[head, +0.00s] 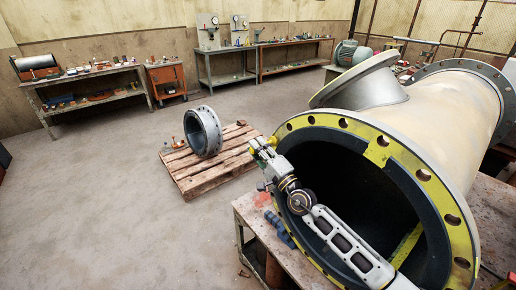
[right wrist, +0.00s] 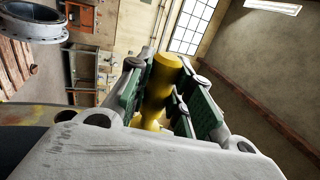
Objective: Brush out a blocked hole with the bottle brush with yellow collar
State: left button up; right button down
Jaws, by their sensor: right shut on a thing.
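My right arm reaches across the open end of the large pipe (head: 440,115). My right gripper (head: 267,163) is at the left edge of the pipe's yellow-rimmed flange (head: 376,152). In the right wrist view, its green-padded fingers are shut on a yellow cylindrical part, which I take for the collar or handle of the bottle brush (right wrist: 158,88). The bristles cannot be made out. Several bolt holes show along the flange, such as one at the top (head: 343,122). I cannot tell which is blocked. My left gripper is not in view.
The pipe lies on a worn bench (head: 247,207), with blue items (head: 277,228) near its left edge. A wooden pallet (head: 205,172) carries a loose flanged ring (head: 203,131). Workbenches (head: 90,88) stand along the back wall. The floor at left is clear.

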jog(key=shift+s+a, duration=0.1)
jog(key=shift+a, duration=0.05)
jog(key=shift+s+a+p, duration=0.4)
jog(key=shift+a+p, duration=0.1)
jog(key=shift+p, duration=0.05)
jog(key=shift+a, duration=0.15)
jog(key=s+a+p, duration=0.4)
jog(key=a, duration=0.2)
jog(key=shift+s+a, duration=0.15)
jog(key=shift+s, duration=0.2)
dwell(1.3)
